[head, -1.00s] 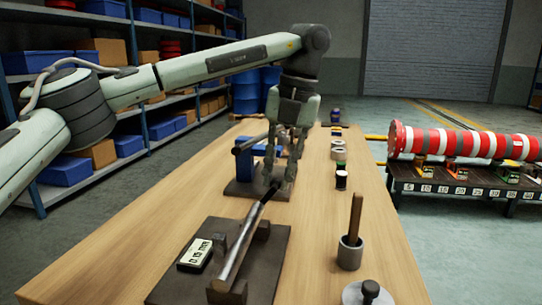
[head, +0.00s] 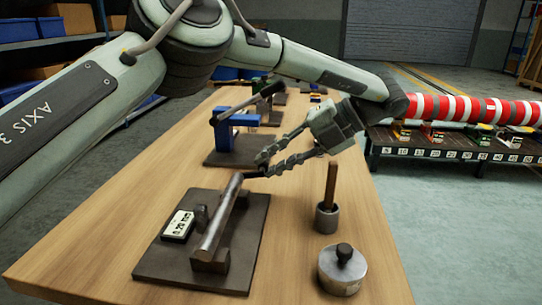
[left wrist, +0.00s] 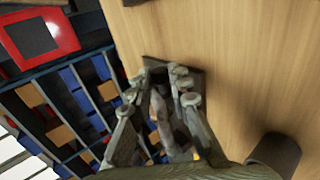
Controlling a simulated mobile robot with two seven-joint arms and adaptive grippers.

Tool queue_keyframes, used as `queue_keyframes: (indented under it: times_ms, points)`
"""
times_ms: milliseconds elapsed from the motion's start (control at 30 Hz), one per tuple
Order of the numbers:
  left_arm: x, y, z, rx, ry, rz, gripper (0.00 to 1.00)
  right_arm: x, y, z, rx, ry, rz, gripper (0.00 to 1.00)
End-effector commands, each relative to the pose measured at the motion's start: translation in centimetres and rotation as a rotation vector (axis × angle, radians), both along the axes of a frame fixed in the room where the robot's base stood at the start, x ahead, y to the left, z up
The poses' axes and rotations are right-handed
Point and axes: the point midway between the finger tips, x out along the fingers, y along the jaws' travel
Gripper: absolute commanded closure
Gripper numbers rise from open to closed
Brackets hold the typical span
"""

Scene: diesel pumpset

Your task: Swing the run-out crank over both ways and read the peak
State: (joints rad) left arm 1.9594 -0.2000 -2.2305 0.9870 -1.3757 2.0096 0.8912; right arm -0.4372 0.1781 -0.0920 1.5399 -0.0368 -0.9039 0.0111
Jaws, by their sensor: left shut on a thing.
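The run-out rig's dark base plate (head: 165,262) lies on the bench in the head view. A grey shaft (head: 218,222) rests tilted across its supports. A dark crank handle (head: 253,174) shows at the shaft's far end, partly hidden by the fingers. A small readout (head: 178,225) beside the shaft seems to show 0.20 mm. My left gripper (head: 264,165) reaches in from the right and is shut on the crank handle. In the left wrist view its fingers (left wrist: 168,100) close around a greyish part that I cannot make out clearly. My right gripper is not in view.
A metal cup with a wooden-handled tool (head: 328,205) and a round knobbed metal weight (head: 342,268) stand right of the plate. A blue fixture (head: 226,130) stands behind. The bench's left front is clear.

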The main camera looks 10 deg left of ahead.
Motion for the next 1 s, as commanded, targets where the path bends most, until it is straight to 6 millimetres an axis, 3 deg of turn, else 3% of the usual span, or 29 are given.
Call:
queue_keyframes:
  times_ms: [600,633,767,1000]
  points:
    - [-0.03,-0.1,-0.36,0.04,0.002,0.0,1.0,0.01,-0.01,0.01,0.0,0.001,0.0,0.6]
    - [-0.03,-0.11,-0.37,0.04,0.002,0.0,0.8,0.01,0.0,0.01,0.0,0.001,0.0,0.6]
    - [-0.03,-0.09,-0.37,0.04,0.002,0.0,0.63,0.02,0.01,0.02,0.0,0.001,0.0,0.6]
    - [-0.03,-0.08,-0.34,0.04,0.002,0.0,0.61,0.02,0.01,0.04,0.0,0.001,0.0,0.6]
